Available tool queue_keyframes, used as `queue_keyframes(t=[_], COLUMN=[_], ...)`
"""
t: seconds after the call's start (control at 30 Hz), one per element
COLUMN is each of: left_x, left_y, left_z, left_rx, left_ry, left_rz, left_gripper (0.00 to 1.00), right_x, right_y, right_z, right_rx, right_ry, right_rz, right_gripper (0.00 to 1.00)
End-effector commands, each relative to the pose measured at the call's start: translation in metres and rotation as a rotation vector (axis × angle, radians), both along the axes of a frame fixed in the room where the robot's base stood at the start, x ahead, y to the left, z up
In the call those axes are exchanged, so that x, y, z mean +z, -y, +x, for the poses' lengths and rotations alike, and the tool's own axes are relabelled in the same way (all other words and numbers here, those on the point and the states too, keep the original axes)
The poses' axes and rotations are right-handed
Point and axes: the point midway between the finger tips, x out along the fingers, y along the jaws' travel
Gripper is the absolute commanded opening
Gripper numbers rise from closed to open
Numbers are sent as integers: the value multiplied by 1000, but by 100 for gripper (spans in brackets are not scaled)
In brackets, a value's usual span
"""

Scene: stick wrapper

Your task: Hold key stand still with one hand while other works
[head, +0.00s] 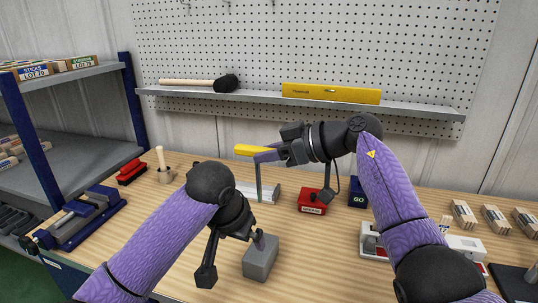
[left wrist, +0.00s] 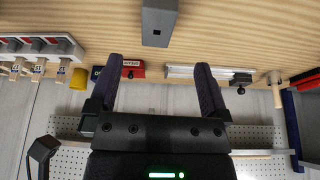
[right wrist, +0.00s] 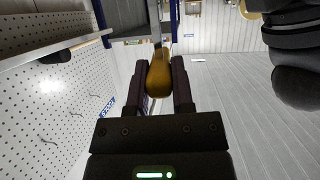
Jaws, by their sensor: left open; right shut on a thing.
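The key stand appears to be a grey block (head: 260,262) standing on the bench at the front middle. In the left wrist view the grey block (left wrist: 158,25) shows a small dark square hole and lies beyond the fingertips, between their lines. My left gripper (head: 259,238) is open at the block's upper edge; the head view does not show clearly whether it touches. My right gripper (head: 268,153) is shut on a key with a yellow handle (head: 246,150), held raised behind the block. Its grey shaft (head: 258,184) points down. The yellow handle (right wrist: 158,76) sits between the right fingers.
A red box (head: 312,208) and a blue box (head: 357,200) stand behind and to the right. Wooden blocks (head: 463,214) stand at right. Bench around the grey block is clear.

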Motion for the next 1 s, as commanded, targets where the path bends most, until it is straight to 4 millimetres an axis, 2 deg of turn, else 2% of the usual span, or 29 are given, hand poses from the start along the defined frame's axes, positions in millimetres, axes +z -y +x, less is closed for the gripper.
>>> queue_keyframes(t=[0.03, 0.53, 0.67, 1.0], left_x=[9, 44, 48, 45], left_y=[0, -3, -4, -4], left_z=[-1, -8, -9, -9], left_rx=[0, 0, 0, 0], left_ry=[1, 1, 1, 0], left_rz=[0, 0, 0, -1], left_gripper=[100, 100, 100, 100], right_x=[11, 66, 72, 71], right_y=[0, 0, 0, 0], right_z=[-1, -3, -3, -3], right_rx=[0, 0, 0, 0], right_ry=[4, 16, 17, 17], right_rz=[1, 1, 0, 0], right_gripper=[0, 0, 0, 0])
